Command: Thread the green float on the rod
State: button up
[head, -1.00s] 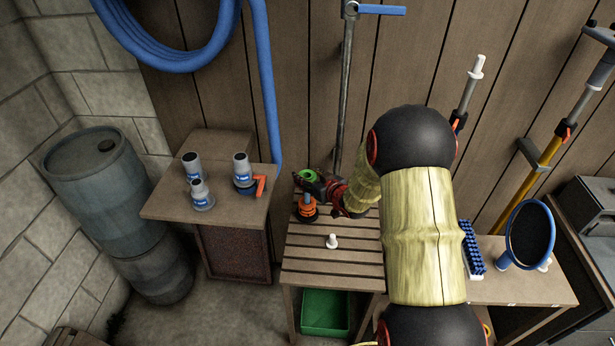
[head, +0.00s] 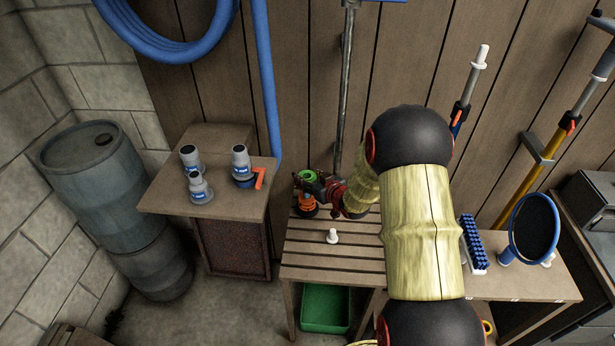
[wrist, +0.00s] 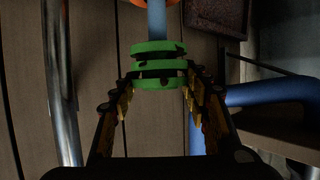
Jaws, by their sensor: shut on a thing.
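The green float (head: 307,176) is a ribbed ring held above the left back corner of the slatted table (head: 330,263). It also shows in the wrist view (wrist: 153,66). My gripper (head: 308,183) is shut on it, with a finger on each side in the wrist view (wrist: 158,88). A pale blue rod (wrist: 156,20) lines up with the float and meets its edge in the wrist view. I cannot tell whether the rod is inside the float's hole. An orange ring (head: 307,200) sits below the float in the head view; the gripper partly hides this area.
A small white peg (head: 332,236) stands on the slatted table. A metal pipe (head: 346,90) runs up the wall behind. Grey bottles (head: 241,163) stand on the left cabinet; a blue brush (head: 473,243) lies right. A green bin (head: 325,311) is below.

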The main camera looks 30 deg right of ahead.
jog(key=shift+f, duration=0.4)
jog(key=shift+f+b, duration=1.1)
jog(key=shift+f, duration=0.15)
jog(key=shift+f, duration=0.15)
jog(key=shift+f+b, duration=0.6)
jog(key=shift+f, duration=0.1)
dwell(0.4)
jog(key=o, duration=1.2)
jog(key=shift+o, duration=1.1)
jog(key=o, duration=0.3)
